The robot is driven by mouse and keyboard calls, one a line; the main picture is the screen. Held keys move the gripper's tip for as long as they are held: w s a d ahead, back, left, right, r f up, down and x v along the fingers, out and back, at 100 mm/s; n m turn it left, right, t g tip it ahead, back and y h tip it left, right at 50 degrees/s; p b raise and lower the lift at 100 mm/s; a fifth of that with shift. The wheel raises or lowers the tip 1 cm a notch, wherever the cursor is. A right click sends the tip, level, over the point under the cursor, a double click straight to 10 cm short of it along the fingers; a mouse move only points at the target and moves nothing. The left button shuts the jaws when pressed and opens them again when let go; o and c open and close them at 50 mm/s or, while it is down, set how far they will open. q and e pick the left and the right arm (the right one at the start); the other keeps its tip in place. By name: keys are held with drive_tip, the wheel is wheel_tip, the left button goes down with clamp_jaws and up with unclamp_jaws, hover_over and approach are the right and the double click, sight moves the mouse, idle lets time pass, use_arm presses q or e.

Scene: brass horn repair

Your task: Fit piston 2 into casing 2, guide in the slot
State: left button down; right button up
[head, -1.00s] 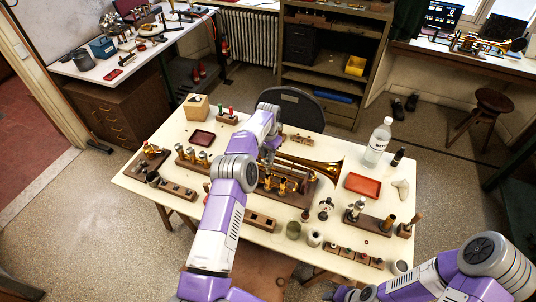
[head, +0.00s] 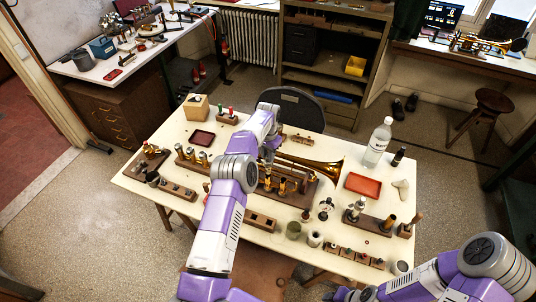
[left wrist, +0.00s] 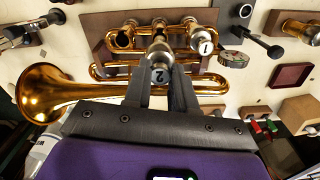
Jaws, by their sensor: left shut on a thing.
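The brass horn (head: 315,167) lies in its wooden stand on the table; its bell points right in the head view and left in the left wrist view (left wrist: 45,92). My left gripper (left wrist: 160,88) is shut on piston 2 (left wrist: 160,74), whose top with a "2" shows between the fingers. The piston is over the middle of the valve row, where casing 2 is; the piston and fingers hide most of that casing. I cannot tell whether the piston is inside it or where its guide is. A top marked "1" (left wrist: 204,46) sits on the neighbouring casing, and the other neighbour (left wrist: 122,39) looks open. In the head view my left gripper (head: 267,154) is over the horn's valves. My right gripper is out of view.
A red tray (head: 363,186) and a clear bottle (head: 377,145) stand right of the horn. A dark red tray (head: 201,140) and a wooden block (head: 195,107) are at the back left. Wooden racks with small parts (head: 354,256) crowd the front edge.

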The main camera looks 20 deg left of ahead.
use_arm(q)
drive_tip(key=shift+f, duration=0.15)
drive_tip(key=shift+f+b, duration=2.45)
drive_tip(key=shift+f, duration=0.85)
drive_tip(key=c, duration=0.8)
unclamp_jaws()
drive_tip(key=shift+c, duration=0.2)
wheel_tip(320, 180, up, 8)
drive_tip(key=shift+f, duration=0.15)
